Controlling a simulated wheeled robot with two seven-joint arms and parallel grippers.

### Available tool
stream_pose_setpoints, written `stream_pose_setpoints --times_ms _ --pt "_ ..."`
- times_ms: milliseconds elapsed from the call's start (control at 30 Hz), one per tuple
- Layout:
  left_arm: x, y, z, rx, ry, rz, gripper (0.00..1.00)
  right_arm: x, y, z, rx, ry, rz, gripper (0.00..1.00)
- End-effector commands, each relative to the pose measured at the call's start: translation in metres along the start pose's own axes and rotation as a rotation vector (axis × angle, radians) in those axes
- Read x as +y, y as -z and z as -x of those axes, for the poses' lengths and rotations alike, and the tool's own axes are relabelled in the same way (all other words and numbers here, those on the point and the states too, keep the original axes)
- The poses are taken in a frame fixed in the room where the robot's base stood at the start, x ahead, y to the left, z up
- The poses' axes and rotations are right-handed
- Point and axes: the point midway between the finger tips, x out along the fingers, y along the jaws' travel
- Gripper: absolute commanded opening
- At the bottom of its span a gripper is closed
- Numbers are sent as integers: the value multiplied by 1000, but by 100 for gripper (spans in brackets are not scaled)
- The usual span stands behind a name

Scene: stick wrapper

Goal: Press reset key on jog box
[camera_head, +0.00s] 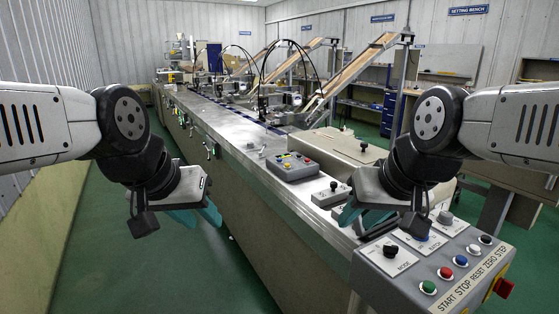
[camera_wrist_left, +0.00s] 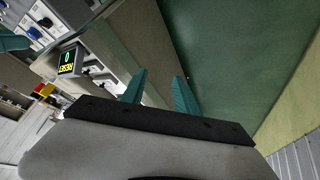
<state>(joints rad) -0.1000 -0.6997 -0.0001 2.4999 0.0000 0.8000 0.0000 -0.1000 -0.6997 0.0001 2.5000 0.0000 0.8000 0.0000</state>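A grey panel box (camera_head: 431,268) at the front right has a row of green, red, blue, white and black buttons. Its strip reads START STOP RESET ZERO STEP; the blue button (camera_head: 460,261) lines up with RESET. A smaller grey box (camera_head: 292,167) with several coloured buttons lies on the machine top; I cannot read its labels or tell which box is the jog box. My left gripper (camera_head: 196,215) is open and empty, left of the machine; its parted teal fingers show in the left wrist view (camera_wrist_left: 160,92). My right gripper (camera_head: 362,217) looks open, above the panel's left part.
The long machine bed (camera_head: 230,135) runs to the back, with sloping conveyors (camera_head: 352,70) at the right. Green floor (camera_head: 205,270) is clear at left.

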Motion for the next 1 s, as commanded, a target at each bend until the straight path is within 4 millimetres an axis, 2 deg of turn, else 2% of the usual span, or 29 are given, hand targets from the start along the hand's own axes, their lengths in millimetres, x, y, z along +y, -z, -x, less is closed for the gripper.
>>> stream_pose_setpoints --times_ms 233,400,1000 --pt "0 0 0 0 0 0 34 0 0 0 1 0 0 34" --pt "0 0 0 0 0 0 1 0 0 0 1 0 0 34" --pt "0 0 0 0 0 0 0 0 0 0 0 0 0 34"
